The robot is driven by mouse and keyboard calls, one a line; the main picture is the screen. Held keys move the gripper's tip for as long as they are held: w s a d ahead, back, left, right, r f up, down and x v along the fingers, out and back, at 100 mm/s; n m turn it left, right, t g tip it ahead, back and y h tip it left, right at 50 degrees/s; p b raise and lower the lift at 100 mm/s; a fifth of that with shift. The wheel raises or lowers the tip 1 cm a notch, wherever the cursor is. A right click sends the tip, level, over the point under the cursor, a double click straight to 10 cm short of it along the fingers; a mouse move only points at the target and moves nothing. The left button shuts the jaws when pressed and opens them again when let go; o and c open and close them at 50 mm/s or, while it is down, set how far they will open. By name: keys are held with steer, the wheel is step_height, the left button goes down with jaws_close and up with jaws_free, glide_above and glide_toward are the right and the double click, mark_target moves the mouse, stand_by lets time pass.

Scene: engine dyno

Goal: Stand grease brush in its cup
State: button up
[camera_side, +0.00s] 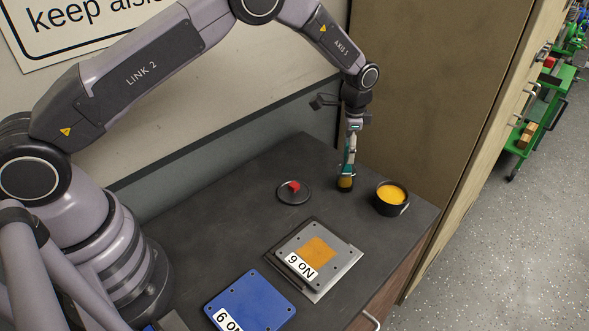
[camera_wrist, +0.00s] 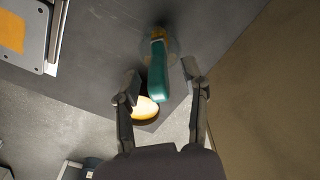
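The grease brush (camera_side: 349,157) has a teal handle and an amber-brown lower end. It stands nearly upright at the far part of the dark bench. In the wrist view the brush (camera_wrist: 157,72) points away from me, with its handle between the fingers. A faint grey round shape surrounds its lower end; I cannot tell whether this is a clear cup or shadow. My gripper (camera_side: 354,124) is above the handle's top. In the wrist view my gripper (camera_wrist: 164,87) is open, with a gap on each side of the handle. A black cup (camera_side: 391,199) with yellow contents stands right of the brush.
A dark round lid with a red knob (camera_side: 293,190) lies left of the brush. A metal plate with an orange patch (camera_side: 318,253) and a blue plate (camera_side: 249,301) lie nearer. A tan cabinet wall (camera_side: 415,90) stands close behind. The bench edge lies just beyond the black cup.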

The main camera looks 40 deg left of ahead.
step_height(320, 180, up, 12)
steer(key=shift+f, duration=0.1)
stand_by(0.6)
stand_by(0.5)
steer(key=s+a+r+n+t, duration=0.15)
steer(key=s+a+r, duration=0.25)
steer(key=s+r, duration=0.5)
steer(key=s+a+r+n+t, duration=0.1)
steer(key=s+a+r+n, duration=0.4)
steer(key=r, duration=0.6)
steer(key=s+a+n+t, duration=0.2)
steer(key=s+a+t, duration=0.1)
steer(key=s, duration=2.1)
steer(key=shift+s+a+f, duration=0.2)
steer(key=shift+s+f, duration=0.15)
steer(key=shift+f, duration=0.05)
